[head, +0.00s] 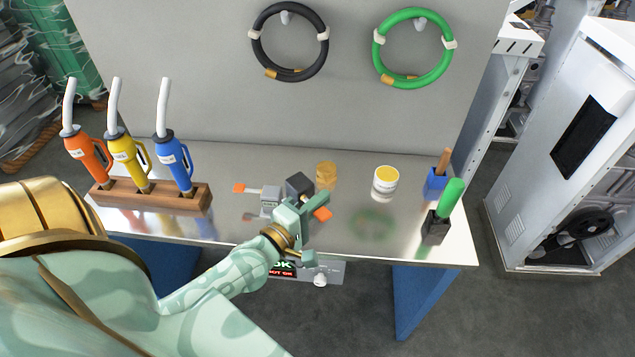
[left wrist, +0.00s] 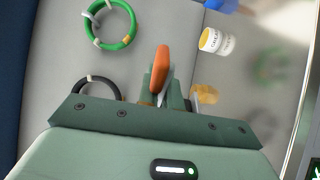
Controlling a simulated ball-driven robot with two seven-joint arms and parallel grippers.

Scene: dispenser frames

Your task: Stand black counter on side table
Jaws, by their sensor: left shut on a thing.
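A dark box with an orange end, which I take for the black counter (head: 298,184), is at my left gripper (head: 308,205) in the head view, over the middle of the shiny table. The gripper is shut on it and hides part of it. The orange end (left wrist: 160,68) stands out between the fingers in the left wrist view. A grey box with an orange end (head: 270,194) is just left of the gripper. A grey surface (head: 332,268) shows low beyond the shiny table's front edge; I cannot tell if it is the side table. My right gripper is not in view.
The shiny table (head: 350,240) also bears a wooden rack (head: 150,196) of three nozzles, a yellow-topped white tub (head: 385,184), an amber piece (head: 326,174), and blue (head: 436,184) and black (head: 435,228) holders. Black (head: 289,76) and green (head: 414,80) hoses hang behind.

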